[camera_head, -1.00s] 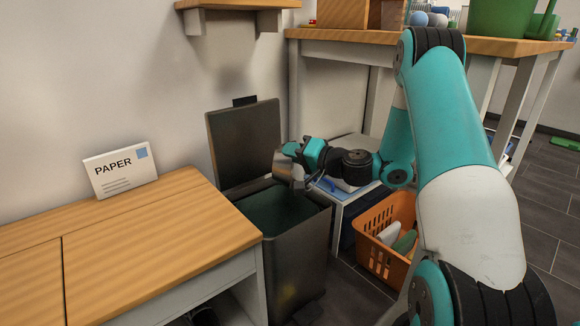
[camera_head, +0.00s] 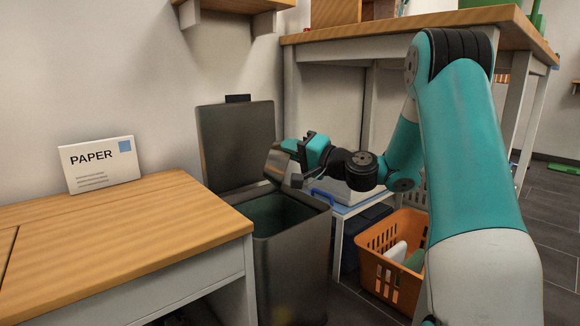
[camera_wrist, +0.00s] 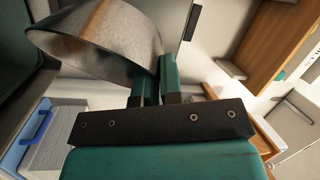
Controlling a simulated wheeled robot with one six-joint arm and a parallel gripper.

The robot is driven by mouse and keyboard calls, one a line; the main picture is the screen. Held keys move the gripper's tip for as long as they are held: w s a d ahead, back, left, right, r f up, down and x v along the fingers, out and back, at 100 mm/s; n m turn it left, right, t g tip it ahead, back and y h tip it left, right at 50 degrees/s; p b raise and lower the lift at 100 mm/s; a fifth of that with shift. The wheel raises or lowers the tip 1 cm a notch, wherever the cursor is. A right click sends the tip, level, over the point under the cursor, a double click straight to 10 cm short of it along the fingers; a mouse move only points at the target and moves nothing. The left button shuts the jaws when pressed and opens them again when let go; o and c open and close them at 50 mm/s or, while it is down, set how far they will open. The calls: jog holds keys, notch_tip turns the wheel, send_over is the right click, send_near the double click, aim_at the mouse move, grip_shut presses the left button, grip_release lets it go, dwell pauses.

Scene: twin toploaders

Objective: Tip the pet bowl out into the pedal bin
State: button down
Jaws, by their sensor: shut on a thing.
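The pet bowl is a grey metal bowl (camera_wrist: 105,40), seen large in the wrist view and small in the head view (camera_head: 277,163). My gripper (camera_head: 292,160) is shut on its rim; the fingers show at the rim in the wrist view (camera_wrist: 157,78). The bowl is steeply tilted, above the right part of the pedal bin's opening. The dark grey pedal bin (camera_head: 293,262) stands open, its lid (camera_head: 236,145) upright at the back. The bin has a dark green inside. I cannot see whether anything is in the bowl.
A wooden bench (camera_head: 120,235) with a white "PAPER" sign (camera_head: 100,165) stands left of the bin. An orange basket (camera_head: 390,270) holding a few items is to the right. A wooden table (camera_head: 400,24) stands behind, with a low white stand (camera_head: 345,208) under my forearm.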

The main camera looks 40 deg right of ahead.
jog(key=shift+s+d+f+m+t+b, duration=0.15)
jog(key=shift+f+m+t+b, duration=0.3)
jog(key=shift+b, duration=1.95)
jog(key=shift+s+r+b, duration=0.1)
jog(key=shift+r+b, duration=0.05)
jog(key=shift+b, duration=0.7)
